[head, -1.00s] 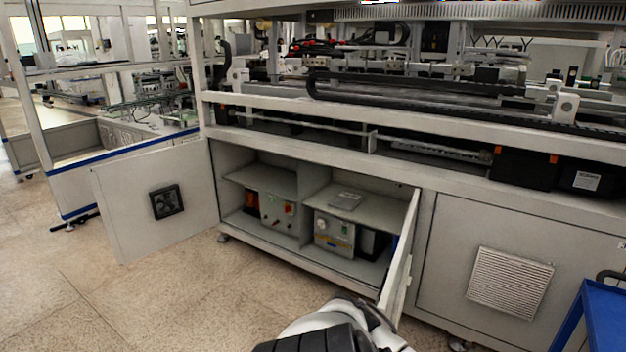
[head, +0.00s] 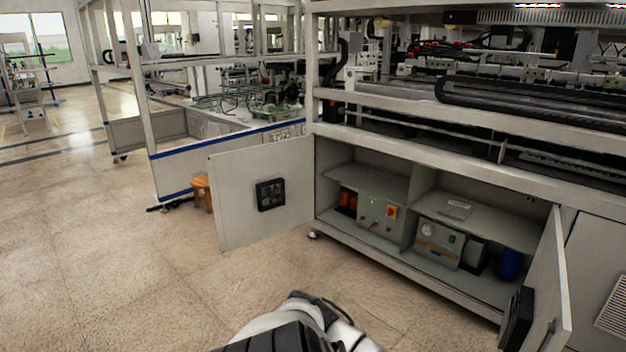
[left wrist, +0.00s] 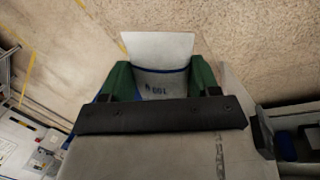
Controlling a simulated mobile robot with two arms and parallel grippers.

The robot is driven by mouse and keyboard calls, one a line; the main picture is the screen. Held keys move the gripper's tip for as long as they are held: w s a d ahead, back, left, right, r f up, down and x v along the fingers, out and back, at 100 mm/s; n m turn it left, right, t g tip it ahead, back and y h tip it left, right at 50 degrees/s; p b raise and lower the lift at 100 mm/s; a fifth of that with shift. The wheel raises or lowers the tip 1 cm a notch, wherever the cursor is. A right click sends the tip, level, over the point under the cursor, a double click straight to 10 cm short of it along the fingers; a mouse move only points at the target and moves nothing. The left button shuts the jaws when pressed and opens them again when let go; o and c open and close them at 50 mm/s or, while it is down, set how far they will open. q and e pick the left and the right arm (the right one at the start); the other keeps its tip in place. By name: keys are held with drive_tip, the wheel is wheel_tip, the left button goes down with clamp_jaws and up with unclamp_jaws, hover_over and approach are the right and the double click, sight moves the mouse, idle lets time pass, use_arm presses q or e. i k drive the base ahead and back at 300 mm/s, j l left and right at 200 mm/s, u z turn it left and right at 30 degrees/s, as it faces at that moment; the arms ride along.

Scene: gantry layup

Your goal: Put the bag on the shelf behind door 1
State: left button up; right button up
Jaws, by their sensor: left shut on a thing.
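My left gripper (left wrist: 160,80) shows in the left wrist view with green fingers shut on a white bag (left wrist: 158,48) with blue lines and dark print. The bag is partly hidden by the gripper; neither shows in the head view. In the head view the cabinet has two open doors: a left door (head: 235,205) with a black fan, and a right door (head: 553,275). I cannot read a number on either. A left shelf (head: 362,176) looks bare; a right shelf (head: 490,222) bears a flat grey item (head: 455,210). My right gripper is not in view.
Below the shelves stand a control box (head: 378,212), a grey device with a gauge (head: 438,244) and a blue canister (head: 510,264). An orange stool (head: 202,192) stands behind the left door. The floor before the cabinet is clear.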

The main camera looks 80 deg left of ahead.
sight(381, 189)
drive_tip(key=i+j+u, duration=0.1)
drive_tip(key=u, duration=0.3)
drive_tip(key=i+j+u, duration=0.1)
drive_tip(key=u, duration=0.35)
drive_tip(key=i+j+u, duration=0.1)
drive_tip(key=u, duration=0.3)
drive_tip(key=i+j+u, duration=0.15)
drive_tip(key=u, duration=0.3)
drive_tip(key=i+j, duration=0.15)
drive_tip(key=i, duration=1)
drive_tip(key=i+j, duration=0.1)
drive_tip(key=i, duration=1.05)
drive_tip(key=i+j, duration=0.15)
drive_tip(key=i, duration=1)
